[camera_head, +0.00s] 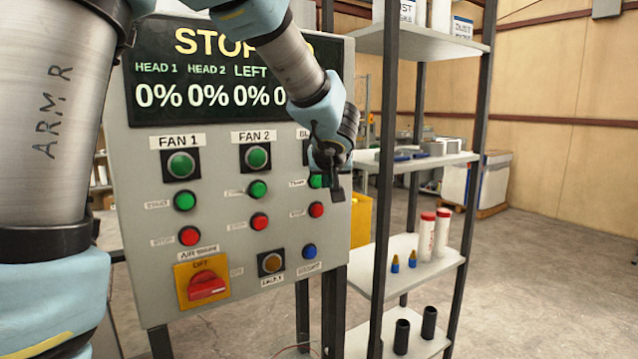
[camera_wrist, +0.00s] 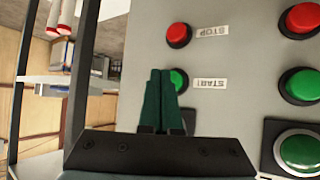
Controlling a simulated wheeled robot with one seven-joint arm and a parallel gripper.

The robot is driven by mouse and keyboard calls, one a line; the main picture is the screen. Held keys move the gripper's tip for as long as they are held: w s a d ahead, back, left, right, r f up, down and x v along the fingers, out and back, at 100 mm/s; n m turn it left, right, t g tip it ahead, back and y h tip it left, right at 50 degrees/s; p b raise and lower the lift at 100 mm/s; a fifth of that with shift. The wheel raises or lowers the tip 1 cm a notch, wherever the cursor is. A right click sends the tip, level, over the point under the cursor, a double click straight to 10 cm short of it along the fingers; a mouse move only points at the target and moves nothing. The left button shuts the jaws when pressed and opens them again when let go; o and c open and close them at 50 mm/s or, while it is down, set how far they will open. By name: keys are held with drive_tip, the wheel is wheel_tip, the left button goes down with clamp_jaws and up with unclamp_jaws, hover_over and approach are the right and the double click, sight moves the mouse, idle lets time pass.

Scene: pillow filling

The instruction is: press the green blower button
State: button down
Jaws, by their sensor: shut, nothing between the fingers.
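The control panel (camera_head: 225,200) has FAN 1, FAN 2 and a third column whose label starts "BL". My gripper (camera_head: 337,190) is shut and empty in front of that third column. It hides most of the label and the large button below it. A small green button (camera_head: 316,181) shows just left of my fingertips, with a red button (camera_head: 316,209) below. In the wrist view, the dark green fingers (camera_wrist: 160,75) partly cover the small green START button (camera_wrist: 179,80). The red STOP button (camera_wrist: 178,35) is clear of them. I cannot tell whether the fingers touch the panel.
The FAN 2 green button (camera_head: 257,157) and FAN 1 green button (camera_head: 180,163) sit to the left. A yellow-backed red rotary switch (camera_head: 207,285) and a blue button (camera_head: 309,251) are lower. A shelf rack (camera_head: 420,165) stands close to the panel's right edge.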

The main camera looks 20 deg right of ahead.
drive_tip(key=shift+w, duration=0.15)
idle(0.7)
drive_tip(key=shift+w+a+b, duration=0.1)
drive_tip(key=shift+w+b, duration=0.2)
drive_tip(key=shift+b, duration=0.15)
drive_tip(key=shift+w+a+b, duration=0.1)
drive_tip(key=shift+w+b, duration=0.2)
drive_tip(key=shift+w, duration=0.2)
idle(0.5)
idle(0.4)
drive_tip(key=shift+s+d+b, duration=0.2)
drive_tip(key=shift+s+b, duration=0.4)
drive_tip(key=shift+s, duration=0.35)
drive_tip(key=shift+s, duration=0.1)
drive_tip(key=shift+s+d+b, duration=0.25)
drive_tip(key=shift+s+b, duration=0.5)
drive_tip(key=shift+s, duration=0.45)
drive_tip(key=shift+s+d+b, duration=0.2)
drive_tip(key=shift+s+b, duration=0.55)
drive_tip(key=shift+s, duration=0.4)
